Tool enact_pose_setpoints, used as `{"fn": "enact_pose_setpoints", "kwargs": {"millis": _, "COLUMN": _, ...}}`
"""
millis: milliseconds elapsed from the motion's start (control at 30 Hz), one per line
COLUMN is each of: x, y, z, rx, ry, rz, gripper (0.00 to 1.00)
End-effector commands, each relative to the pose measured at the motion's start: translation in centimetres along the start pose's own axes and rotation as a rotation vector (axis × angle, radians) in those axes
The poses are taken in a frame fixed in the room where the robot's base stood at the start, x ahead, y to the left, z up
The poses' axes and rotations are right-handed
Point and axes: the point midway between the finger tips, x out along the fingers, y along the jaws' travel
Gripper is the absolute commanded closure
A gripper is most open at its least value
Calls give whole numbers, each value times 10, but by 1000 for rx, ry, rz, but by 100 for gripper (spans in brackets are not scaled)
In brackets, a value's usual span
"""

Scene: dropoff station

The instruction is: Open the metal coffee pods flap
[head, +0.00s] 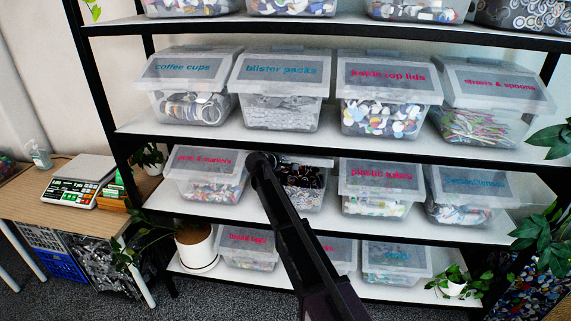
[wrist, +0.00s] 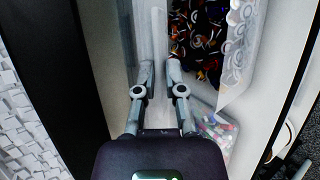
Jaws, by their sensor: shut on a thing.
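A clear bin (head: 312,199) with dark, shiny mixed contents stands on the third shelf, between the pens & markers bin and the plastic tubes bin. Its label is not readable, so I cannot confirm it is the metal coffee pods bin. Its translucent flap (head: 305,161) shows nearly edge-on at the top, raised off the front. In the wrist view the contents (wrist: 195,40) are uncovered to the right of the flap (wrist: 159,40). My gripper (head: 262,160) is at the bin's upper left; in the wrist view its fingertips (wrist: 159,72) are shut on the flap's edge.
The pens & markers bin (head: 205,178) is close on the left, the plastic tubes bin (head: 380,187) on the right. The shelf above (head: 300,143) is close over the flap. A potted plant (head: 196,245) stands lower left; a scale (head: 72,192) sits on a side table.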

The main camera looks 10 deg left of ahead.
Motion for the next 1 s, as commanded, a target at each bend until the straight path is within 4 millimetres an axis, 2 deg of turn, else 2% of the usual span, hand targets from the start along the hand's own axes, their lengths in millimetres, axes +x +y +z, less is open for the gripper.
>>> {"fn": "enact_pose_setpoints", "kwargs": {"millis": 300, "x": 0, "y": 0, "z": -2, "rx": 2, "ry": 3, "rz": 2, "gripper": 100}}
{"fn": "enact_pose_setpoints", "kwargs": {"millis": 333, "x": 0, "y": 0, "z": -2, "rx": 2, "ry": 3, "rz": 2, "gripper": 78}}
{"fn": "enact_pose_setpoints", "kwargs": {"millis": 400, "x": 0, "y": 0, "z": -2, "rx": 1, "ry": 3, "rz": 2, "gripper": 57}}
{"fn": "enact_pose_setpoints", "kwargs": {"millis": 667, "x": -1, "y": 0, "z": -1, "rx": 0, "ry": 2, "rz": 1, "gripper": 57}}
{"fn": "enact_pose_setpoints", "kwargs": {"millis": 700, "x": -1, "y": 0, "z": -1, "rx": 0, "ry": 2, "rz": 1, "gripper": 63}}
{"fn": "enact_pose_setpoints", "kwargs": {"millis": 767, "x": -1, "y": 0, "z": -1, "rx": 0, "ry": 2, "rz": 1, "gripper": 81}}
{"fn": "enact_pose_setpoints", "kwargs": {"millis": 800, "x": -1, "y": 0, "z": -1, "rx": -1, "ry": 2, "rz": 2, "gripper": 93}}
{"fn": "enact_pose_setpoints", "kwargs": {"millis": 833, "x": -1, "y": 0, "z": -2, "rx": -2, "ry": 2, "rz": 3, "gripper": 100}}
{"fn": "enact_pose_setpoints", "kwargs": {"millis": 1000, "x": -3, "y": 0, "z": -6, "rx": -22, "ry": 8, "rz": 18, "gripper": 100}}
